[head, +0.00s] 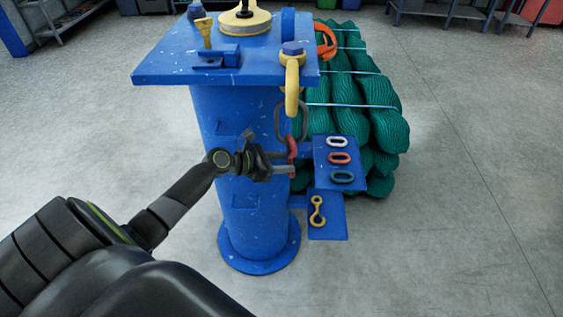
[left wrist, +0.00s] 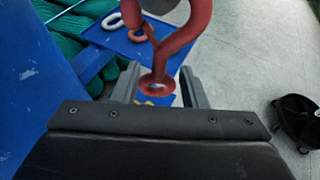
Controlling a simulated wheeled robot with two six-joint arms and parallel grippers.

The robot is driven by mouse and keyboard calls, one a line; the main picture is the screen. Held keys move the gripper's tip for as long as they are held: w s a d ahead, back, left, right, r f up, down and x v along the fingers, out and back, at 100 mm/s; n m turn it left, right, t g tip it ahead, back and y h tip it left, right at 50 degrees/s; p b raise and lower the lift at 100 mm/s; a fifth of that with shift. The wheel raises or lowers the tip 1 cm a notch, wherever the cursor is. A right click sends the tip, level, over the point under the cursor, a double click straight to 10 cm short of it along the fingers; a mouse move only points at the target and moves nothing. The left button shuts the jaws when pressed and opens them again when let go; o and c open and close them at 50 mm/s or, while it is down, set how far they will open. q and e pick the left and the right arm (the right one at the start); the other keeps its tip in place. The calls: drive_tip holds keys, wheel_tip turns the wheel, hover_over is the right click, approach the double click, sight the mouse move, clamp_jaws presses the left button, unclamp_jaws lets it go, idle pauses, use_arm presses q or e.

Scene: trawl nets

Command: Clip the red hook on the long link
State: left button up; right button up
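The red hook (head: 292,148) is upright at the lower end of the dark grey long link (head: 279,122), beside the blue post. The link hangs below a yellow hook (head: 292,85). My left gripper (head: 287,163) is at the red hook. In the left wrist view the red hook (left wrist: 180,38) has its eye between my left gripper's fingers (left wrist: 158,82), with gaps visible at the sides, so the gripper looks open. A grey piece shows at the top edge there. I cannot tell whether the hook is closed around the link. My right gripper is not in view.
The blue post has a flat top (head: 165,60) carrying yellow fittings. A blue plate (head: 322,160) holds white, red and green links. A lower plate (head: 328,232) holds a yellow figure-eight link. Green net bundles (head: 380,100) stand behind. The floor at right is clear.

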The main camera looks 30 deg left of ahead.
use_arm(q)
drive_tip(key=shift+f, duration=0.1)
drive_tip(key=shift+s+a, duration=0.15)
drive_tip(key=v, duration=1.7)
drive_tip(key=shift+r+b, duration=0.2)
drive_tip(key=shift+b, duration=0.25)
